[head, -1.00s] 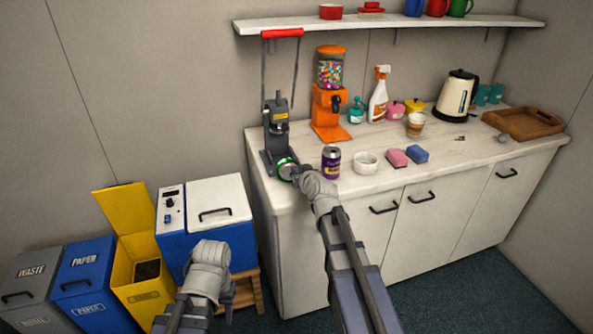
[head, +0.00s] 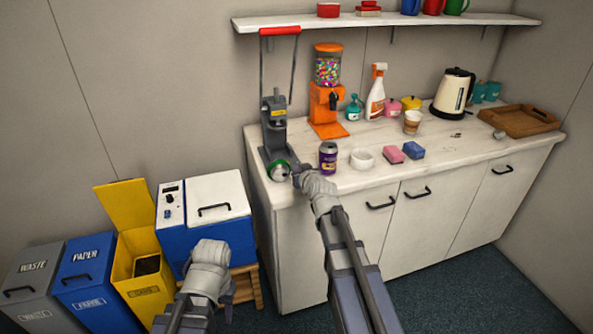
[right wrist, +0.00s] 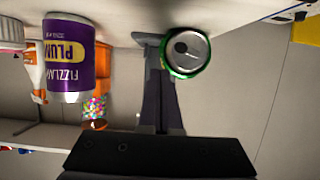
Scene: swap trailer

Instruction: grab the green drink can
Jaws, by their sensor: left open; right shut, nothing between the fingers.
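The green drink can (head: 280,171) lies on its side at the counter's left front corner, by the foot of the grey can crusher (head: 274,118). In the right wrist view its silver end and green rim (right wrist: 187,52) face the camera. My right gripper (head: 298,172) is shut and empty just right of the can; I cannot tell whether it touches it. Its closed fingers (right wrist: 161,75) show in the wrist view, pointing beside the can. My left gripper (head: 228,292) is open and empty, low in front of the blue and white box, away from the counter.
A purple can (head: 328,157) stands upright close to the right gripper, with a white bowl (head: 362,158) and two sponges (head: 403,151) further right. An orange candy machine (head: 327,100) stands behind. Waste bins (head: 90,285) are at the lower left.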

